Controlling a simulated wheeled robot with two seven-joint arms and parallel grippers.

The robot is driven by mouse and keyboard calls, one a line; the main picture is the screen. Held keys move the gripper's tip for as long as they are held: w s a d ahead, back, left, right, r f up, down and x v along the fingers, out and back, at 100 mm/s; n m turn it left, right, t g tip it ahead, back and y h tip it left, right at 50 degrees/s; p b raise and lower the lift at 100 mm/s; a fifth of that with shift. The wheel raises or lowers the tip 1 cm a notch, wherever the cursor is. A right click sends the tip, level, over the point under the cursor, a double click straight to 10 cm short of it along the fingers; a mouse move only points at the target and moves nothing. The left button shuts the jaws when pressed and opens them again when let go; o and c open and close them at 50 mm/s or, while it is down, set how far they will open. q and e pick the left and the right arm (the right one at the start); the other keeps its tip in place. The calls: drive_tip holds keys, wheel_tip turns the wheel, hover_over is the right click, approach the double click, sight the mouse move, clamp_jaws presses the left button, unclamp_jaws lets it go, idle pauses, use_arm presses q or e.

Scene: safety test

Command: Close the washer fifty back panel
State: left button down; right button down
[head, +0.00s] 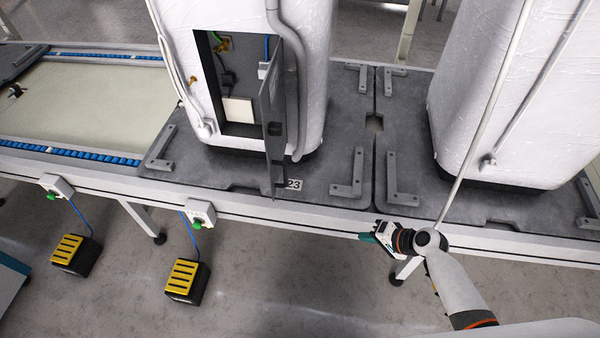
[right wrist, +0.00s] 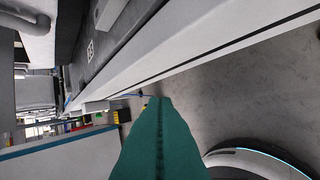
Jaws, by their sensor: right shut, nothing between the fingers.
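The white washer (head: 312,60) stands on a dark grey pallet on the conveyor, in the middle of the head view. Its dark back panel (head: 273,120) is hinged at the right side of the opening and stands swung open toward me. The opening (head: 230,80) shows hoses, brass fittings and a pale block inside. My right gripper (head: 368,238) is at the lower right, in front of the conveyor's edge, apart from the panel. In the right wrist view its green fingers (right wrist: 160,140) are together and empty. My left gripper is not in view.
A second white washer (head: 500,90) stands on the pallet to the right. Grey L-shaped brackets (head: 347,178) rise from the pallets. Yellow foot pedals (head: 185,278) and green-button boxes (head: 200,213) are along the conveyor's front. The floor before the conveyor has free room.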

drive_tip(key=w+a+r+y, duration=0.2)
drive_tip(key=r, duration=0.6)
drive_tip(key=w+a+r+y, duration=0.1)
drive_tip(key=a+r+y, duration=0.1)
drive_tip(key=r, duration=0.5)
drive_tip(key=n+y, duration=0.2)
approach(287, 177)
drive_tip(key=p+x, duration=0.3)
drive_tip(key=x, duration=0.3)
drive_tip(key=shift+w+a+f, duration=0.15)
drive_tip(key=shift+w+f, duration=0.1)
drive_tip(key=shift+a, duration=0.15)
